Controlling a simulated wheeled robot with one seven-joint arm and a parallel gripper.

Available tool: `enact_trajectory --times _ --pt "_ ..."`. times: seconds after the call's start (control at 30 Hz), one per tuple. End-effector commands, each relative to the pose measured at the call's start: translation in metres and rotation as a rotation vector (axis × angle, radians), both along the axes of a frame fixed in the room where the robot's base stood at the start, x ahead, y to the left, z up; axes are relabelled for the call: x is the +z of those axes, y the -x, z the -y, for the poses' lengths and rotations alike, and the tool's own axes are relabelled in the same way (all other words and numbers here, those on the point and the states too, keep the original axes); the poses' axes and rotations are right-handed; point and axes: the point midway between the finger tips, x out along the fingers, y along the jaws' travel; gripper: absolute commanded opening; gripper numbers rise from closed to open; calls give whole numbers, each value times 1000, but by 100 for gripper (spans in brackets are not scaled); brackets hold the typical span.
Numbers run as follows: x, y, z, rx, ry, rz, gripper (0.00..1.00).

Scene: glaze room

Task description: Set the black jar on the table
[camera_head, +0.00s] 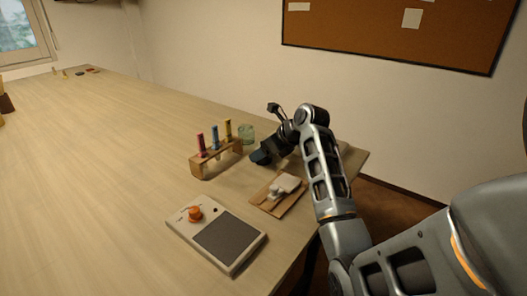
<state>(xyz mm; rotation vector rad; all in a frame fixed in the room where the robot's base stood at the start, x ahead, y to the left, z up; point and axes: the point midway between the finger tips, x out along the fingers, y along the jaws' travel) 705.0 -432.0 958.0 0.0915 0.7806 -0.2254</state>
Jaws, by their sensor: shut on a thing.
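My gripper (268,153) is over the right part of the table, just right of the test tube rack, pointing down and left. It is shut on a small dark thing with a bluish sheen, which looks like the black jar (259,157). My gripper and wrist hide much of it. I cannot tell whether it touches the table (130,137) or hangs just above it. No other black jar is clearly seen.
A wooden rack (205,168) with coloured-top tubes and a greenish glass (246,134) stand close left. A board with a pale object (284,186) lies in front. A device with an orange knob (217,234) is nearer. The table's left is largely clear.

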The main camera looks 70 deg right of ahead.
Motion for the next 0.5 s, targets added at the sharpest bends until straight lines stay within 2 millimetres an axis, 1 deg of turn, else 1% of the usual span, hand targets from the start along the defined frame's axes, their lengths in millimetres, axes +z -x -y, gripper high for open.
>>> enact_trajectory --times 0.13,0.17,0.27,0.5 --pt "0 0 0 0 0 0 13" --pt "-1 0 0 1 -1 -2 63" --pt "-1 0 0 1 -1 -2 72" --pt "0 1 0 0 -2 -1 72"
